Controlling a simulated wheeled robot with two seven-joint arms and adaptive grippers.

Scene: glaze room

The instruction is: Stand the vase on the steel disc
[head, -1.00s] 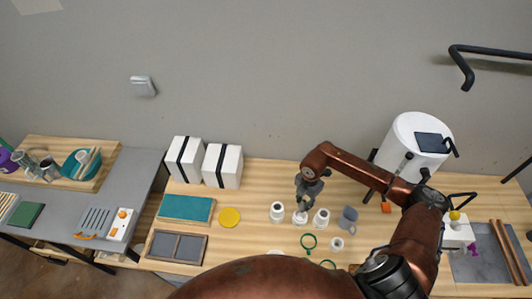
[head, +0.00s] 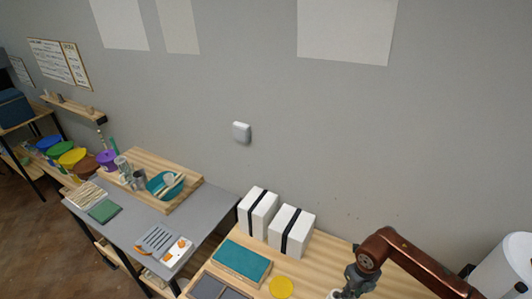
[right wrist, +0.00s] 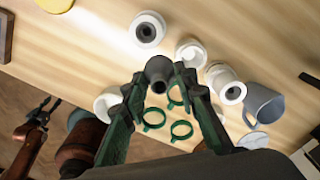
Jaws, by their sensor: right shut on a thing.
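My right gripper (right wrist: 160,76) is shut on a small grey vase (right wrist: 159,66) with a dark round mouth, held between its green-padded fingertips in the right wrist view. The fingers hide part of the vase. In the head view my right gripper (head: 354,288) is at the bottom edge, over the wooden table, and the vase cannot be made out there. My left gripper (right wrist: 42,108) seems to show at the left edge of the right wrist view, and its jaws are unclear. I cannot make out the steel disc for certain in either view.
White pots (right wrist: 147,29) and a grey-blue mug (right wrist: 262,103) stand close around the right gripper, with green rings (right wrist: 181,130) nearby. White boxes (head: 290,232), a teal board (head: 241,262) and a yellow disc (head: 281,288) are left of it. A grey table (head: 140,222) stands further left.

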